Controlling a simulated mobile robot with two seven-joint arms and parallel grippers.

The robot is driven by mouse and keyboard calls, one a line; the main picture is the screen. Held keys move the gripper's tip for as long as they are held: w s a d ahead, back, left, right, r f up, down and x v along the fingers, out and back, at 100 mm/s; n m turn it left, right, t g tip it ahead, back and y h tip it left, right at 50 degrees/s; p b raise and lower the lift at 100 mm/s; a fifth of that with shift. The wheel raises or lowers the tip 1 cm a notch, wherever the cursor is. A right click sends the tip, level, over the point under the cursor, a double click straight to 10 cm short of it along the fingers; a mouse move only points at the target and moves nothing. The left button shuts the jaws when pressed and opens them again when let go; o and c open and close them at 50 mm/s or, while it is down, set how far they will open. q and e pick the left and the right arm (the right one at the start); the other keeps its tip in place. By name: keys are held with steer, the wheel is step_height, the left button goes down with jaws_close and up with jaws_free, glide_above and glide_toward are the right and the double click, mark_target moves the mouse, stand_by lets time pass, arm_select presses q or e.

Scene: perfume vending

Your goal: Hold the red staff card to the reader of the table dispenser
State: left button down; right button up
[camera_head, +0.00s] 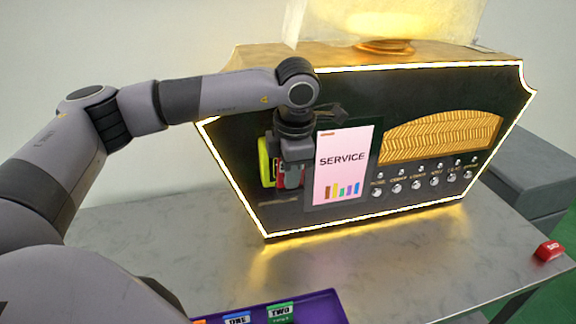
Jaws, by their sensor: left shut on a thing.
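The table dispenser (400,97) is a dark cabinet with a glowing edge, standing on the grey table. My left gripper (291,178) is at the left part of its front face, pointing down beside the service panel. It is shut on the red staff card (281,176), of which only a narrow red part shows; the fingers hide the rest. A yellow-green lit piece (265,162), apparently the reader, is just left of the card. I cannot tell whether card and reader touch. My right gripper is not in view.
A pink SERVICE panel (343,166) stands close right of my gripper. A row of knobs (417,185) lies beyond it. A purple tray (318,309) with labelled cards is at the bottom. A red block (549,250) sits at the table's right edge. The table front (400,260) is clear.

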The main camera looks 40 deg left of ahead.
arm_select(q)
steer(key=s+d, duration=0.5)
steer(key=d, duration=0.1)
steer(key=shift+b, duration=0.4)
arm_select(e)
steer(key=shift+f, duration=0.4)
arm_select(q)
steer(key=shift+s, duration=0.1)
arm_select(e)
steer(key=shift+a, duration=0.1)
arm_select(q)
steer(key=shift+f, duration=0.1)
stand_by(0.7)
